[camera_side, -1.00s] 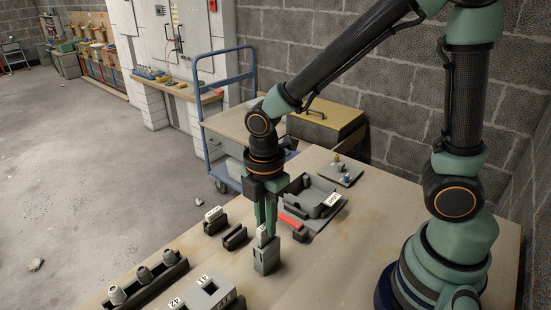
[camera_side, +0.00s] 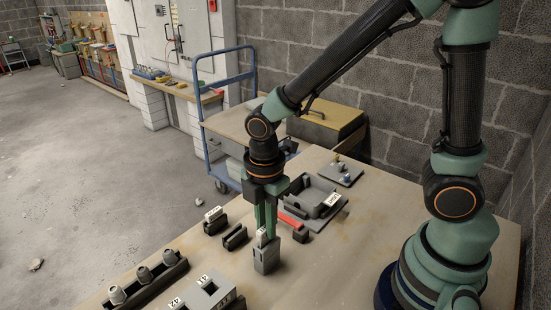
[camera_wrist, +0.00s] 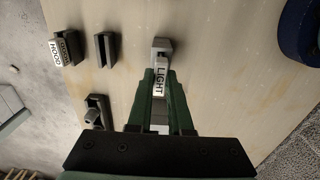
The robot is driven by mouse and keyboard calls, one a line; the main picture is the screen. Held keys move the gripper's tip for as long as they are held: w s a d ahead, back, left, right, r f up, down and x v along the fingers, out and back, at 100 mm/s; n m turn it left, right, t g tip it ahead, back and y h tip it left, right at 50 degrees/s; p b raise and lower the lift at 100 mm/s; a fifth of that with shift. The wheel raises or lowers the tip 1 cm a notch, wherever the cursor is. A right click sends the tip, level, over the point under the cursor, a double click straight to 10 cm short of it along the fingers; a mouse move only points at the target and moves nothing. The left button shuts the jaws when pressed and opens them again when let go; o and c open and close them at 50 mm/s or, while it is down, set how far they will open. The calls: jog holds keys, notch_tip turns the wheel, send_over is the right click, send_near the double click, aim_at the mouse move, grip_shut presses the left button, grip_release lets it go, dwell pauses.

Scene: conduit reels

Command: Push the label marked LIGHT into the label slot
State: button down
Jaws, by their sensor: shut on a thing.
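The white label marked LIGHT (camera_wrist: 159,82) is upright between the fingers of my gripper (camera_wrist: 160,100) in the wrist view. My gripper is shut on it. In the side view, my gripper (camera_side: 267,228) points straight down and the label (camera_side: 262,237) shows at its fingertips, at the top of a grey upright block (camera_side: 266,259). The block's end also shows beyond the label in the wrist view (camera_wrist: 162,45). The fingers hide part of the label and block, so I cannot tell how deep the label sits. A low grey holder with an empty groove (camera_side: 235,237) stands to the left.
Another holder (camera_side: 214,224) carries a white label (camera_side: 213,212). A grey tray (camera_side: 318,185) and a red bar (camera_side: 291,218) lie behind the block, to the right. Front left are a rack of grey plugs (camera_side: 150,286) and a grey box with square openings (camera_side: 208,293).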

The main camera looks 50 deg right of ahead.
jog(key=shift+f, duration=1)
dwell(0.4)
jog(key=c, duration=0.8)
grip_release()
jog(key=shift+o, duration=0.6)
jog(key=shift+o, duration=0.8)
jog(key=shift+r, duration=0.15)
jog(key=shift+r, duration=3.4)
